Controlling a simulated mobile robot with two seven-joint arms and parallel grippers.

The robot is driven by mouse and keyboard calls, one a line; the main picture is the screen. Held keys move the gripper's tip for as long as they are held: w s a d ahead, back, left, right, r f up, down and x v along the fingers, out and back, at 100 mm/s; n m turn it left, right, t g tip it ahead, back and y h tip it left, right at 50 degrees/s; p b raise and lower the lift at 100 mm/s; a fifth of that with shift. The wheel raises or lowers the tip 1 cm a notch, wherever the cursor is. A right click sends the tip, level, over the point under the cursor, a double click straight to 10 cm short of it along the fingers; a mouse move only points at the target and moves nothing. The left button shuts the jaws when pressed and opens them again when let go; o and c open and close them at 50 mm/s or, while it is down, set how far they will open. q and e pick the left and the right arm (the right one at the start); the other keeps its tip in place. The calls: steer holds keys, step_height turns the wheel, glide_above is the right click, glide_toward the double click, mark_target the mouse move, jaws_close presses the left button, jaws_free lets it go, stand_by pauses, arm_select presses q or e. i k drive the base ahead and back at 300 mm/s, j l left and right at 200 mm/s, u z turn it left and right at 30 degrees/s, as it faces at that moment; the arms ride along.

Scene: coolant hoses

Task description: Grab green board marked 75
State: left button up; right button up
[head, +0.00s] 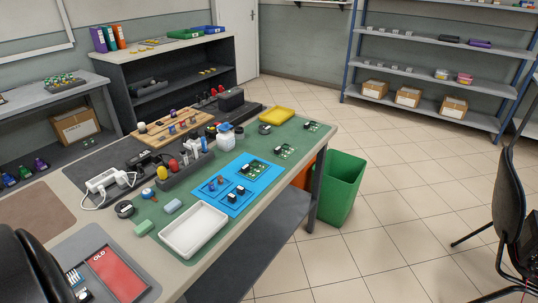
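Several small green circuit boards lie on the workbench. One green board (255,170) lies at the back of the blue mat (233,207). A second green board (285,152) lies on the green mat (263,142) just behind and to the right of it. A third green board (311,127) lies near the bench's far right corner. All carry dark and white parts. Any numbers on them are too small to read, so I cannot tell which is marked 75. Neither of my grippers can be made out in the head view.
A white tray (194,230), a grey rack (187,170) of tools, a white-blue bottle (225,135) and a yellow tray (276,115) share the bench. A green bin (341,188) stands by its right end. A black chair (512,190) stands right; the tiled floor between is clear.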

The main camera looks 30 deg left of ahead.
mark_target(251, 170)
steer(key=i+l+u, duration=0.1)
steer(key=i, duration=2.7)
steer(key=i+z, duration=0.1)
steer(key=z, duration=0.4)
steer(key=i+z, duration=0.1)
steer(key=z, duration=0.35)
steer(key=i+j+z, duration=0.1)
steer(key=z, duration=5.5)
